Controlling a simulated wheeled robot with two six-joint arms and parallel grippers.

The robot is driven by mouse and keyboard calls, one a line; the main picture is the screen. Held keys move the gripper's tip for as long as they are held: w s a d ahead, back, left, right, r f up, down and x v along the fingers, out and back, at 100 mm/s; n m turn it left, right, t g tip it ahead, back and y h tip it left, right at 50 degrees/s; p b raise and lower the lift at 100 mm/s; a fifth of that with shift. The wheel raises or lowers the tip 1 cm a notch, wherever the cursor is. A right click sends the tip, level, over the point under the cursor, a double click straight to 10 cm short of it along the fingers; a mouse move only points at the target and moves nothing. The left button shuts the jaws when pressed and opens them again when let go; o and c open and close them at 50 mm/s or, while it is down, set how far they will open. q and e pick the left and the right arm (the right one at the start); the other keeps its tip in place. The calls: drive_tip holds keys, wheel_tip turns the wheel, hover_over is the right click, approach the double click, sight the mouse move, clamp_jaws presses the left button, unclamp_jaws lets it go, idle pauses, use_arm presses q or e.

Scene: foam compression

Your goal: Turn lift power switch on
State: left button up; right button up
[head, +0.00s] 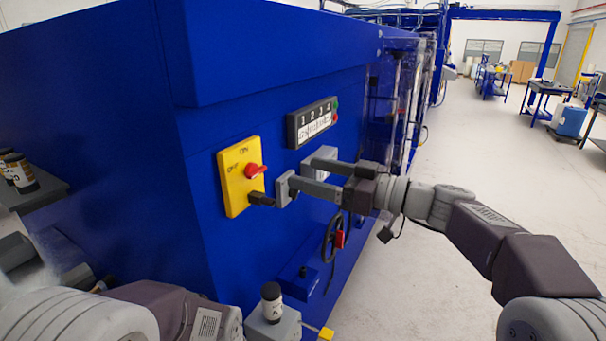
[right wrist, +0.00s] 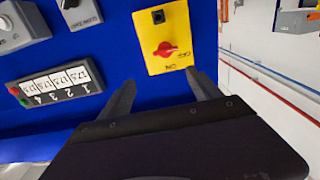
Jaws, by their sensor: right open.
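The yellow switch plate (head: 232,190) is on the blue machine's front face, with a red rotary knob (head: 255,171) and ON and OFF lettering. The right wrist view shows the yellow plate (right wrist: 183,27) at the upper middle, its red knob (right wrist: 165,49) lying roughly sideways. I cannot tell which marking the knob points at. My right gripper (head: 295,175) is open and empty, to the right of the plate and apart from the knob. Its two fingers (right wrist: 160,92) show below the plate in the right wrist view. My left gripper is not visible; only its arm shows.
A black numbered panel (head: 312,122) with green and red buttons is right of the plate. A black handwheel (head: 331,240) is below. Grey switch boxes (right wrist: 14,27) are beside the panel. Open floor (head: 440,290) is at right.

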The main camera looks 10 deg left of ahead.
sight(259, 171)
drive_tip(key=p+x, duration=0.1)
drive_tip(key=x, duration=0.2)
drive_tip(key=s+p+x, duration=0.1)
drive_tip(key=p+x, duration=0.1)
drive_tip(key=x, duration=0.1)
drive_tip(key=f+p+x, duration=0.1)
drive_tip(key=p+x, duration=0.1)
drive_tip(key=x, duration=0.1)
drive_tip(key=shift+s+a+f, duration=0.1)
drive_tip(key=shift+s+a, duration=0.05)
drive_tip(key=shift+a, duration=0.35)
drive_tip(key=shift+a+f, duration=0.1)
drive_tip(key=shift+a, duration=0.4)
drive_tip(key=shift+d+f, duration=0.1)
drive_tip(key=shift+d, duration=0.1)
drive_tip(key=c, duration=0.4)
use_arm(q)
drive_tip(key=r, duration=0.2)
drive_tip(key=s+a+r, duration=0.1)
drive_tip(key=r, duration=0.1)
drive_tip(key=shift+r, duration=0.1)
use_arm(e)
drive_tip(key=c, duration=1)
